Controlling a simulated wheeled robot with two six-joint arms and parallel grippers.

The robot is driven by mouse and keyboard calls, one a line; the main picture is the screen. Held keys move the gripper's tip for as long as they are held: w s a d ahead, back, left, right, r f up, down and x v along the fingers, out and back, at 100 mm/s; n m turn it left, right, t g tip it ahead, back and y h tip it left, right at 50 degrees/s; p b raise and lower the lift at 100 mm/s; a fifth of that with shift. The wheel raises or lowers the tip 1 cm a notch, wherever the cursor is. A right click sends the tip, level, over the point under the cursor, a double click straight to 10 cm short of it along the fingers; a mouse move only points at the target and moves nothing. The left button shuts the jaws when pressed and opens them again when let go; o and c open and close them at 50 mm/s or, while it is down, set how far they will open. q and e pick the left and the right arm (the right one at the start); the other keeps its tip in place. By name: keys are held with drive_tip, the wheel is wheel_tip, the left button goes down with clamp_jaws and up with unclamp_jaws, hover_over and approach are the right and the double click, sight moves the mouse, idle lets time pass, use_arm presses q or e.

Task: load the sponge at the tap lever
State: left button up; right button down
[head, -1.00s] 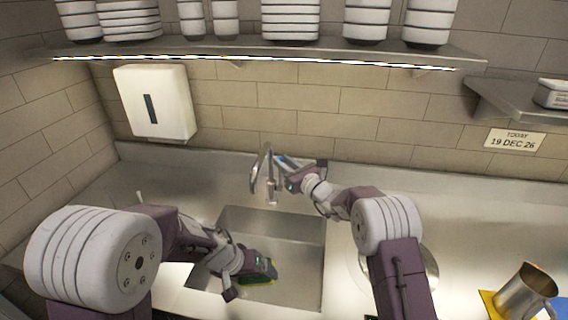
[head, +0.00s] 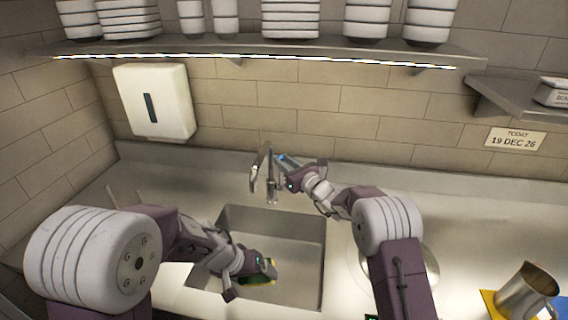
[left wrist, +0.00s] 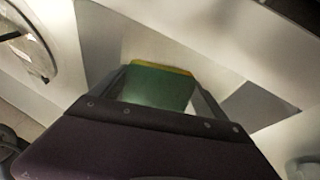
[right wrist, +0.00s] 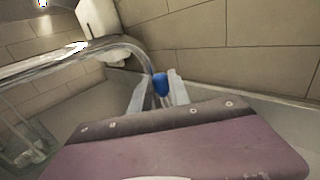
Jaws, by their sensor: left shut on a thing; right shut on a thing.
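The sponge (left wrist: 160,86), green with a yellow edge, is between the fingers of my left gripper (left wrist: 163,75) in the left wrist view. In the head view my left gripper (head: 266,268) is low over the sink, with part of the sponge (head: 262,282) showing below it. The tap (head: 256,170) stands behind the sink. Its lever has a blue tip (right wrist: 161,84), which is between the fingers of my right gripper (right wrist: 157,92) in the right wrist view. The blue tip also shows in the head view (head: 281,158). I cannot make out any water stream.
The steel sink (head: 308,235) is set in the counter. A paper dispenser (head: 156,102) hangs on the back wall, below a shelf (head: 270,47) of stacked dishes. A metal jug (head: 525,291) stands at the lower right. The counter right of my right arm is largely clear.

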use_arm(q)
drive_tip(key=f+b, duration=0.1)
drive_tip(key=f, duration=0.2)
drive_tip(key=shift+s+b, duration=0.2)
drive_tip(key=shift+b, duration=0.2)
drive_tip(key=shift+s+f+b, duration=0.4)
drive_tip(key=shift+f+b, duration=0.45)
drive_tip(key=shift+b, duration=0.15)
use_arm(e)
drive_tip(key=shift+s+a+f, duration=0.1)
drive_tip(key=shift+s+f, duration=0.1)
drive_tip(key=shift+s, duration=0.35)
drive_tip(key=shift+s+a+f, duration=0.1)
drive_tip(key=shift+s+f, duration=0.1)
drive_tip(key=shift+s, duration=0.35)
use_arm(q)
drive_tip(key=shift+a, duration=0.1)
drive_tip(key=shift+w, duration=0.1)
use_arm(e)
drive_tip(key=c, duration=1.2)
unclamp_jaws()
drive_tip(key=shift+w, duration=0.1)
